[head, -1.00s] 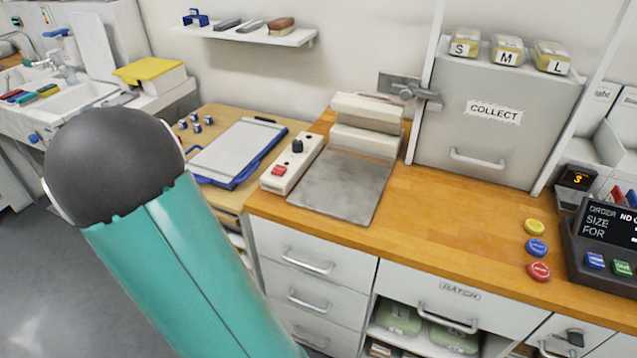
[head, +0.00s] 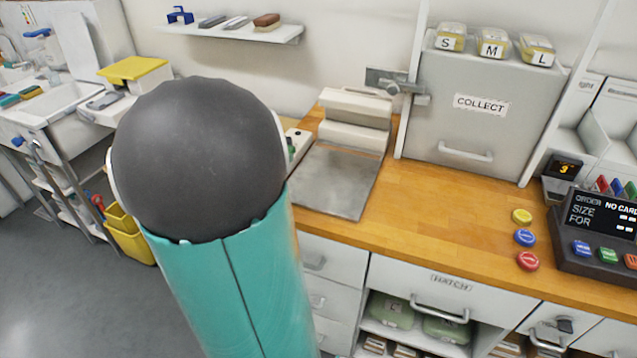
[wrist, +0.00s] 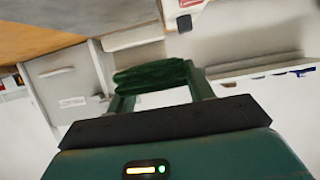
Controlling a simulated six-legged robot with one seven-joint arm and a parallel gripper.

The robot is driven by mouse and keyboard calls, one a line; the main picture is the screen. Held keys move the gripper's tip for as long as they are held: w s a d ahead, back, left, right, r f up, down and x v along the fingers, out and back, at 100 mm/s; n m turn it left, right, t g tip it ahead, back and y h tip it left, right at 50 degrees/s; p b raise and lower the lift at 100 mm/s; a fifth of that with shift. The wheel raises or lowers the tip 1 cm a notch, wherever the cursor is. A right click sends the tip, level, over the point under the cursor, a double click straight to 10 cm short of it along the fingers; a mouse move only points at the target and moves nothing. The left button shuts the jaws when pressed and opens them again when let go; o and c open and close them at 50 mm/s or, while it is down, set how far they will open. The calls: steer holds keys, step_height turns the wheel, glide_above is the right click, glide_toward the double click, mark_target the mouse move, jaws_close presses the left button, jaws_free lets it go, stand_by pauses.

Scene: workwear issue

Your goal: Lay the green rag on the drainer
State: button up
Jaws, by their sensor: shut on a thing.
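The green rag (wrist: 152,76) is dark and bunched up, pinched between the two fingers of my gripper (wrist: 158,86) in the wrist view. My gripper is shut on it and holds it clear of any surface. In the head view my arm hides the gripper and the rag. The white sink unit (head: 62,104) stands at the far left, with coloured items at its left end. I cannot clearly make out which part of it is the drainer.
A white box with a yellow lid (head: 133,70) stands beside the sink. A yellow bucket (head: 130,240) is on the floor below. The wooden counter (head: 420,215) carries a metal plate (head: 335,180), round buttons and an order panel (head: 605,225). A wall shelf (head: 235,30) holds small tools.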

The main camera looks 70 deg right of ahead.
steer(key=s+d+f, duration=0.2)
steer(key=s, duration=0.2)
glide_above(313, 192)
steer(key=f, duration=0.5)
steer(key=shift+w+a, duration=0.1)
steer(key=shift+w, duration=0.2)
steer(key=shift+s+d+f, duration=0.2)
steer(key=shift+s+f, duration=0.1)
steer(key=shift+f, duration=1.8)
steer(key=shift+f, duration=0.15)
steer(key=o, duration=1)
steer(key=shift+o, duration=0.2)
steer(key=shift+r, duration=0.2)
